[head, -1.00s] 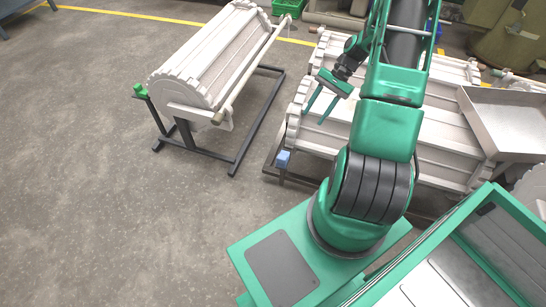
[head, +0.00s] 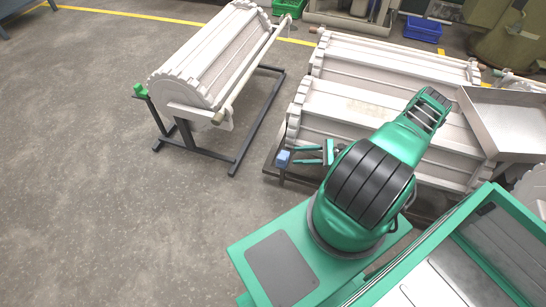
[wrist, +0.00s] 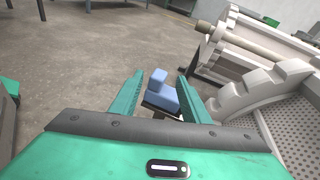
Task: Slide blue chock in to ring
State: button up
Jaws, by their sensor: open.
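The blue chock (head: 283,158) sits at the left end of the nearer barrel's frame. In the wrist view the chock (wrist: 162,97) is a stepped block on a small dark support. My gripper (head: 294,156) is open and level, its fingertips pointing left at the chock. In the wrist view its fingers (wrist: 160,77) appear on either side of the chock; I cannot tell whether they touch it. The toothed ring (wrist: 262,88) at the barrel's end stands just right of the chock. In the head view this end is seen edge-on.
Another pale barrel (head: 215,60) stands on a dark frame at the left, with a green block (head: 140,90) at its corner. A further barrel (head: 395,60) lies behind the nearer one. A metal tray (head: 510,118) is at the right. The floor at the left is clear.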

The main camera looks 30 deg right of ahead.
aim_at(287, 160)
jog(key=f+m+t, duration=0.1)
jog(key=a+f+m+t, duration=0.1)
jog(key=f+m+t, duration=0.1)
jog(key=shift+a+t+h, duration=0.3)
jog(key=shift+h, duration=0.1)
jog(key=shift+a+f+m+t, duration=0.2)
jog(key=shift+f+m+t, duration=0.15)
jog(key=shift+m+t, duration=0.2)
jog(key=shift+w+a, duration=0.1)
jog(key=x, duration=1)
jog(key=shift+w+f, duration=0.2)
jog(key=shift+w, duration=0.05)
jog(key=shift+a, duration=0.15)
